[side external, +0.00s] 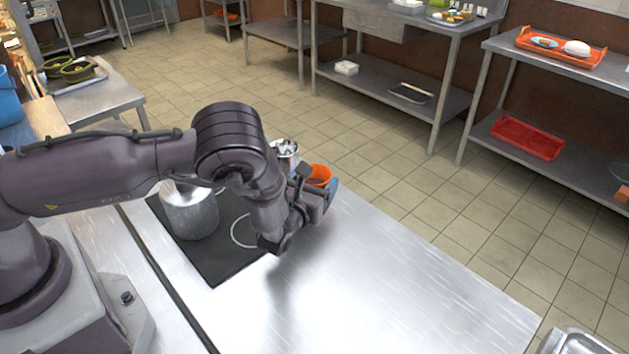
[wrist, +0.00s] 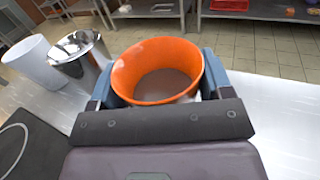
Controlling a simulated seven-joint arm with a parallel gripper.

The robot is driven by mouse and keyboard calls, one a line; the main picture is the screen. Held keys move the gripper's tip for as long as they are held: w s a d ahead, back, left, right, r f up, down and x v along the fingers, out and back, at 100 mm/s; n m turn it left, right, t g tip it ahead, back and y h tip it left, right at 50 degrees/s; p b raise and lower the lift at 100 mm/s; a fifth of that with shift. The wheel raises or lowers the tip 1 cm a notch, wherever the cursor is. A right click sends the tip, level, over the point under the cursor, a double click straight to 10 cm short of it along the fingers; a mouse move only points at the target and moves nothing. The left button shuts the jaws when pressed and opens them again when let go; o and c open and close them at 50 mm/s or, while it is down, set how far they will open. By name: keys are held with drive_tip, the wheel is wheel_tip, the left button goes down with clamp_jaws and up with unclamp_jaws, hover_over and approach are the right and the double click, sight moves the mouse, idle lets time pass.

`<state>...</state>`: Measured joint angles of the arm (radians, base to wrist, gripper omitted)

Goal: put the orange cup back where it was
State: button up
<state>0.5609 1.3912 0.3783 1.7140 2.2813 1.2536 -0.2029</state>
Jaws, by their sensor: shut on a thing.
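The orange cup (wrist: 157,52) is between the blue fingers of my gripper (wrist: 158,84) in the wrist view, which are shut on its sides. Its open mouth faces up, and a brownish surface shows inside. In the side external view the orange cup (side external: 320,173) shows only as a rim and upper wall at the far side of my gripper (side external: 318,192). Its lower part is hidden, so I cannot tell whether it touches the counter.
A steel pot (side external: 191,214) stands on the black cooktop (side external: 222,262), left of my gripper. A shiny metal container (side external: 285,152) stands close behind my wrist; it also shows in the wrist view (wrist: 82,62), beside a whitish cylinder (wrist: 34,62). The steel counter (side external: 400,285) is clear to the right.

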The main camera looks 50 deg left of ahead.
drive_tip(key=o, duration=1)
drive_tip(key=shift+f, duration=0.1)
